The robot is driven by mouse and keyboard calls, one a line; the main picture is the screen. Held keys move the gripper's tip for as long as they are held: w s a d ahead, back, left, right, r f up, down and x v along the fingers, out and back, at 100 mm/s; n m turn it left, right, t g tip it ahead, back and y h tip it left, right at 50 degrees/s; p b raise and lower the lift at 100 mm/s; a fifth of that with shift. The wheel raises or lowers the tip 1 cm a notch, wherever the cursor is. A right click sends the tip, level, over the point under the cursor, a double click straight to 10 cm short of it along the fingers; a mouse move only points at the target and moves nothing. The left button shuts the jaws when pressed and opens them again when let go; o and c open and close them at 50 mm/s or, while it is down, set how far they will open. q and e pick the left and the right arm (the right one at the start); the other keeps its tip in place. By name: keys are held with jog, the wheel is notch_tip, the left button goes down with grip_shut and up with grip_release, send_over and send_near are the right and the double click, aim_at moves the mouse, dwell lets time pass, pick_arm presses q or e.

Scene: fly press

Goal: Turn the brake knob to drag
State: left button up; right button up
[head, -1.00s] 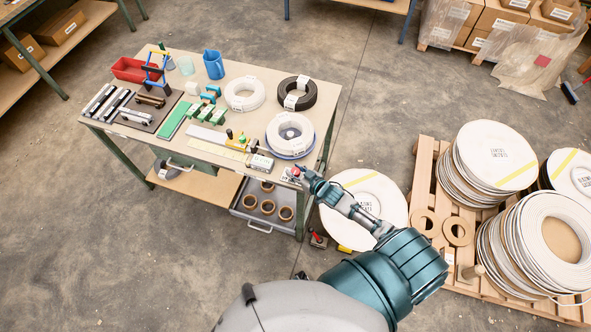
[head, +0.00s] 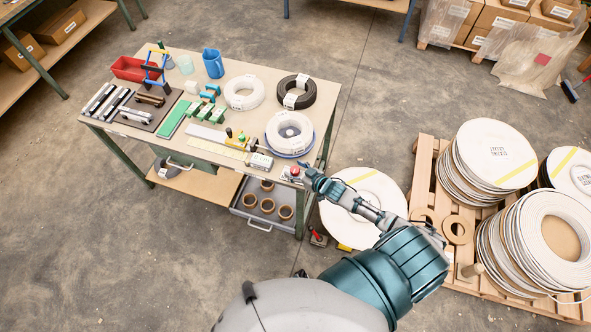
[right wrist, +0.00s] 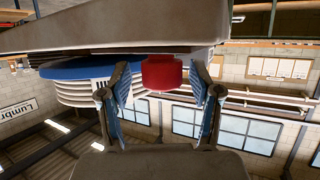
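A red knob (head: 294,171) sits on a small pale box at the table's front right corner. In the right wrist view the red knob (right wrist: 162,73) shows between the two finger tips, with a gap on each side. No marking on it can be read. My right gripper (head: 304,169) is just to the right of the knob; its fingers (right wrist: 159,82) are apart and hold nothing. Whether the tips reach past the knob cannot be told. My left gripper is in no view.
The workbench (head: 320,100) carries a white coil on a blue base (head: 290,151) close to the knob, and a labelled small box (head: 260,163) left of it. White reels on a pallet (head: 428,165) stand at right. Floor left of the bench is clear.

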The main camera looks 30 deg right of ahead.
jog(key=shift+s, duration=0.1)
jog(key=v, duration=1.1)
jog(key=shift+s+d, duration=0.15)
jog(key=shift+s, duration=0.2)
jog(key=s+d+f+m+g+h, duration=0.15)
jog(key=s+f, duration=0.25)
jog(key=f, duration=0.5)
jog(key=s+d+f+g+h, duration=0.1)
jog(key=s+f+g, duration=0.1)
jog(key=s+f, duration=0.5)
jog(key=s+d+f+m+g+h, duration=0.1)
jog(key=s+d+f+g+h, duration=0.1)
jog(key=f, duration=0.9)
jog(key=s+a+f+g, duration=0.2)
jog(key=s+a+f, duration=0.2)
jog(key=s, duration=0.3)
jog(key=s+a+f+n+g, duration=0.1)
jog(key=s+a+f+g, duration=0.1)
jog(key=s+a+f, duration=0.3)
jog(key=s+a+f+n+g+y, duration=0.1)
jog(key=s+a+f, duration=0.4)
jog(key=s, duration=0.5)
jog(key=shift+s+f+g, duration=0.4)
jog(key=shift+f+g, duration=0.15)
jog(key=shift+g, duration=0.2)
